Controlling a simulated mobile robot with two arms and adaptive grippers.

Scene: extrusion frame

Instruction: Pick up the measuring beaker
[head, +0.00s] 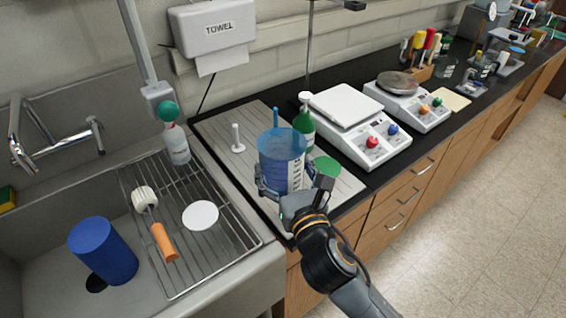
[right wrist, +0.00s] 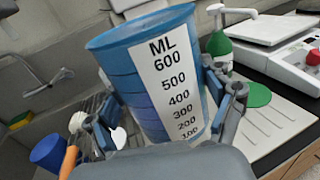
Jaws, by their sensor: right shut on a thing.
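The measuring beaker (head: 281,160) is blue and see-through, with a white ML scale strip. It is in the middle of the head view, over the grey drainboard. In the right wrist view the beaker (right wrist: 150,75) fills the centre, slightly tilted in the picture, its scale reading up to 600. My right gripper (head: 284,192) is shut on it, with a finger on each side, also seen in the right wrist view (right wrist: 165,115). Whether the beaker's base touches the board is hidden by the gripper. My left gripper is not in view.
A green soap bottle (head: 304,124) and a green disc (head: 327,167) are close right of the beaker. A white peg stand (head: 237,140) is left of it. Two scales (head: 345,104) stand further right. The sink rack (head: 222,238) and blue cylinder (head: 102,250) lie left.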

